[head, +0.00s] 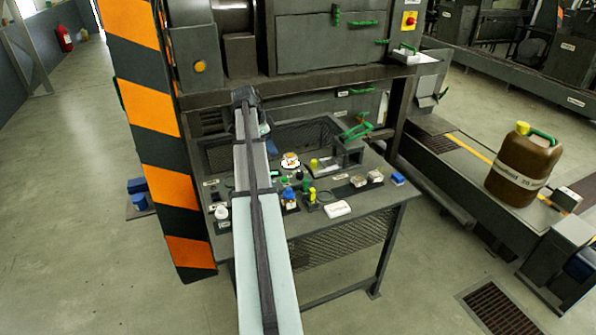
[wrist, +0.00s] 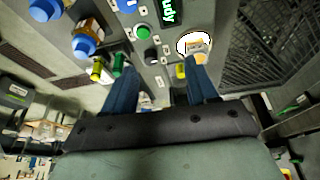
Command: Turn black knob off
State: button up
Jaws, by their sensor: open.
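A small black knob (wrist: 151,55) sits on the grey control panel in the wrist view, just below a round green button (wrist: 143,32). My gripper (wrist: 160,68) is open and empty. Its two blue fingers are apart, with the knob appearing between and a little beyond their tips. I cannot tell the knob's setting. In the head view the knob is too small to pick out for certain among the controls, and my gripper's fingers are mostly hidden behind my arm.
The grey workbench (head: 365,215) carries several small items, including a white block (head: 338,209) and a blue block (head: 397,179). An orange and black striped post (head: 150,105) stands left of my arm. In the wrist view, large blue caps (wrist: 85,44) lie left and a mesh guard (wrist: 262,45) right.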

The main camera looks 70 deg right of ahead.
jog(key=m, duration=0.1)
send_near(300, 173)
jog(key=shift+g, duration=0.4)
jog(key=x, duration=0.5)
jog(key=w+x, duration=0.1)
jog(key=x, duration=0.2)
jog(key=shift+s+d+f, duration=0.1)
jog(key=shift+d+f, duration=0.05)
jog(key=shift+f, duration=0.3)
jog(key=shift+c, duration=0.2)
jog(key=c, duration=1)
